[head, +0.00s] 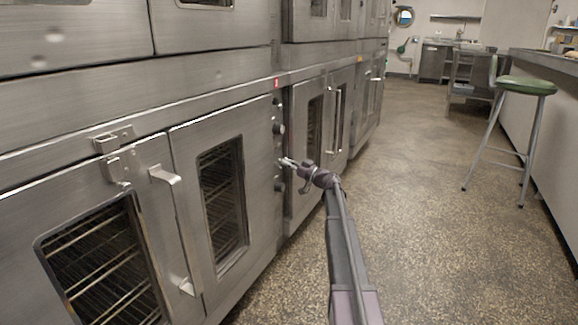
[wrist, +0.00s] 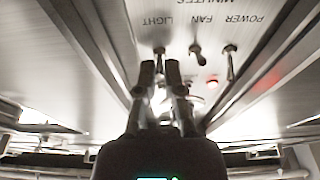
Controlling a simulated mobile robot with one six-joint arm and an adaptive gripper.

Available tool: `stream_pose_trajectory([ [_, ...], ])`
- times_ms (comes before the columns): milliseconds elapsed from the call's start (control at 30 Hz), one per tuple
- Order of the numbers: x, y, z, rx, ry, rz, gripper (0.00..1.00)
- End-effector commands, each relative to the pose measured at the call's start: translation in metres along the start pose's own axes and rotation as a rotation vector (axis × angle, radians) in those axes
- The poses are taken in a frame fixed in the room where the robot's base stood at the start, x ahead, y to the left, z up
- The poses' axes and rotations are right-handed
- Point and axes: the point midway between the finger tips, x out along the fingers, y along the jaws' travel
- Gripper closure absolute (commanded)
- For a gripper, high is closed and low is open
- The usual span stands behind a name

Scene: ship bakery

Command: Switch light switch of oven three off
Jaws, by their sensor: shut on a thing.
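The control panel (wrist: 140,20) of the oven fills the top of the wrist view, with its labels upside down. The light switch (wrist: 160,49) is a small toggle beside the LIGHT label. My gripper (wrist: 160,68) has its fingertips at this toggle, one on each side, with a narrow gap between them; it is shut on the toggle. In the head view my gripper (head: 286,162) reaches the narrow panel strip between two oven doors and hides the switch there. Which way the toggle points is hard to tell.
The fan switch (wrist: 195,49) and power switch (wrist: 230,50) sit close beside the light switch. A red lamp (wrist: 212,83) glows near them. Knobs (head: 278,128) protrude from the panel. A green stool (head: 526,86) stands right; the floor between is clear.

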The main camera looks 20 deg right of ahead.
Motion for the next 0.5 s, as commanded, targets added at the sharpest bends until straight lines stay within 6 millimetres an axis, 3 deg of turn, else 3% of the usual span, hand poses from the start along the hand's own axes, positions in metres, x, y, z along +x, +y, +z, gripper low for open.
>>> stream_pose_trajectory([
  [300,0.0026,0.0034,0.0,0.001,0.001,0.005,1.0],
  [333,0.0026,0.0034,0.0,0.001,0.001,0.005,0.83],
  [433,0.0022,0.0029,0.0,0.001,0.001,0.004,0.54],
  [500,0.0017,0.0024,0.0,0.001,0.001,0.003,0.54],
])
